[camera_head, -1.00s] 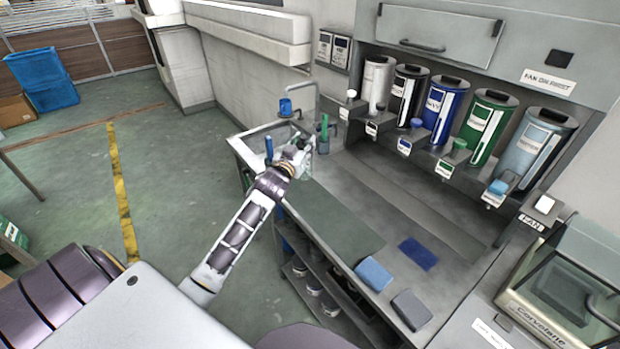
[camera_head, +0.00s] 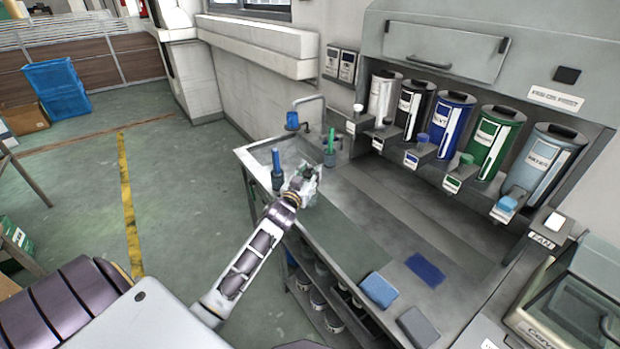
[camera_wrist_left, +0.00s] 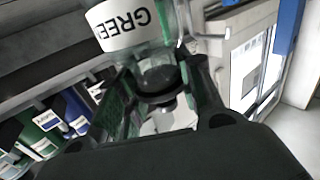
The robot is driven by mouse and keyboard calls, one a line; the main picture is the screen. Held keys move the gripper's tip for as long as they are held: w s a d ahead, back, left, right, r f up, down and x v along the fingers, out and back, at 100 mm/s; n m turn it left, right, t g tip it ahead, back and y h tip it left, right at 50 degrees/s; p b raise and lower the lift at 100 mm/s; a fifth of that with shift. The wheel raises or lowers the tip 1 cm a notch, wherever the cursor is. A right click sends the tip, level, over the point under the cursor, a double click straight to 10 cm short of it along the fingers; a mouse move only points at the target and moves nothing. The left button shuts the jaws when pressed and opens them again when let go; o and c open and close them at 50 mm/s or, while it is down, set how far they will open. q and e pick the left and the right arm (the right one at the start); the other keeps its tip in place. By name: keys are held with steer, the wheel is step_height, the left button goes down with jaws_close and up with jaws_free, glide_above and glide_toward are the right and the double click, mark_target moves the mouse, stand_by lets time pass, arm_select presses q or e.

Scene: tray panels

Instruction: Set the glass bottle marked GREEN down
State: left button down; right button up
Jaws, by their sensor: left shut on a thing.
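My left gripper (camera_head: 300,187) is over the far left end of the counter, near the sink. It is shut on the glass bottle marked GREEN (camera_head: 314,173), which is small and partly hidden by the gripper in the head view. In the left wrist view the bottle's white label (camera_wrist_left: 126,24) reads "GREE", its last letter cut off, and its clear greenish glass runs between the fingers of my gripper (camera_wrist_left: 160,85). I cannot tell whether the bottle's base touches the counter. My right gripper is not in view.
A blue-topped bottle (camera_head: 277,170) and a green-topped one (camera_head: 330,148) stand close by the gripper. Several colored canisters (camera_head: 448,122) line the back. A blue mat (camera_head: 425,267), a blue block (camera_head: 379,290) and a grey block (camera_head: 418,326) lie nearer. The middle counter is clear.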

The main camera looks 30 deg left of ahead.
arm_select(q)
steer(key=shift+f, duration=0.85)
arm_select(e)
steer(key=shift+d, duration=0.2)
arm_select(q)
steer(key=c, duration=0.9)
jaws_free()
steer(key=shift+f, duration=0.15)
steer(key=shift+c, duration=0.2)
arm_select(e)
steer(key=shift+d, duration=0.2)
arm_select(q)
steer(key=shift+s, duration=0.15)
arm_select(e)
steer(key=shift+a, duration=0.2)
